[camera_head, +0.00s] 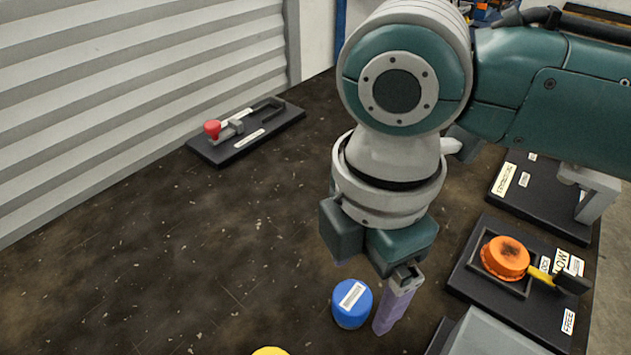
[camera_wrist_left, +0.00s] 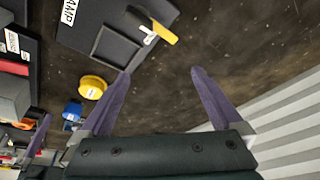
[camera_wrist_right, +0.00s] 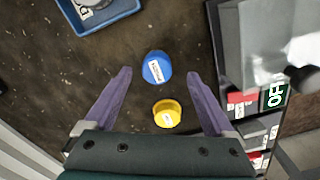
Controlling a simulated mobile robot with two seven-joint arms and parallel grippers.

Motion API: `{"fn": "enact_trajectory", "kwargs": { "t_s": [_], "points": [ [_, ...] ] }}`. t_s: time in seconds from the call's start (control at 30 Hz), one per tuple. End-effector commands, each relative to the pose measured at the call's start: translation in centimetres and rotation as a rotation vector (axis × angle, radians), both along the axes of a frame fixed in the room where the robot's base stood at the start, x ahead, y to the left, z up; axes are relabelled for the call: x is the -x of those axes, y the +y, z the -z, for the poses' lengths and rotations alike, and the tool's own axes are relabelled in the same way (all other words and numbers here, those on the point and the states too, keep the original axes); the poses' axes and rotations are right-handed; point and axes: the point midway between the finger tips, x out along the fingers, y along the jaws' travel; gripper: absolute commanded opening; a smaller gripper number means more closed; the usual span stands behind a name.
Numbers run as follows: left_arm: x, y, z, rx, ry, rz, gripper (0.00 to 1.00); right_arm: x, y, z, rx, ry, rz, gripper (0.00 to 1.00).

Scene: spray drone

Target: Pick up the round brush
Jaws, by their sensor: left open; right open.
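No thing that I can surely call the round brush shows. My right gripper (camera_head: 368,298) points down, open, over the table close to a round blue piece (camera_head: 352,304) with a white label. In the right wrist view the blue piece (camera_wrist_right: 157,67) lies between the fingertips (camera_wrist_right: 159,74), and a round yellow piece (camera_wrist_right: 167,114) lies nearer the palm; nothing is gripped. The yellow piece (camera_head: 270,351) is cut off by the bottom edge of the head view. My left gripper (camera_wrist_left: 160,73) is open and empty; it shows only in its own wrist view.
An orange round piece (camera_head: 505,256) sits in a black labelled tray (camera_head: 465,282) at right, beside a yellow-handled tool (camera_head: 543,277). A red-knobbed clamp (camera_head: 213,129) lies on a black board (camera_head: 218,155) at the back. A blue tray (camera_wrist_right: 113,22) shows in the right wrist view. The table's middle is clear.

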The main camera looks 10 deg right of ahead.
Motion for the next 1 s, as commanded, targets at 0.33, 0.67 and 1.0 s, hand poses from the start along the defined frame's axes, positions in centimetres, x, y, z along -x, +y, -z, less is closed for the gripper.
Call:
{"fn": "enact_trajectory", "kwargs": {
  "t_s": [0.33, 0.67, 1.0],
  "points": [
    [0.0, 0.0, 1.7, 0.0, 0.001, 0.0, 1.0, -0.1, 0.5, 4.9, -0.001, 0.001, 0.0, 0.89],
    [0.0, 0.0, 1.7, 0.0, 0.001, 0.0, 1.0, -0.2, 0.5, 5.3, -0.001, -0.001, -0.001, 0.86],
    [0.0, 0.0, 1.7, 0.0, 0.001, -0.001, 1.0, -0.2, 0.4, 5.3, -0.001, -0.001, 0.0, 0.48]
  ]
}}
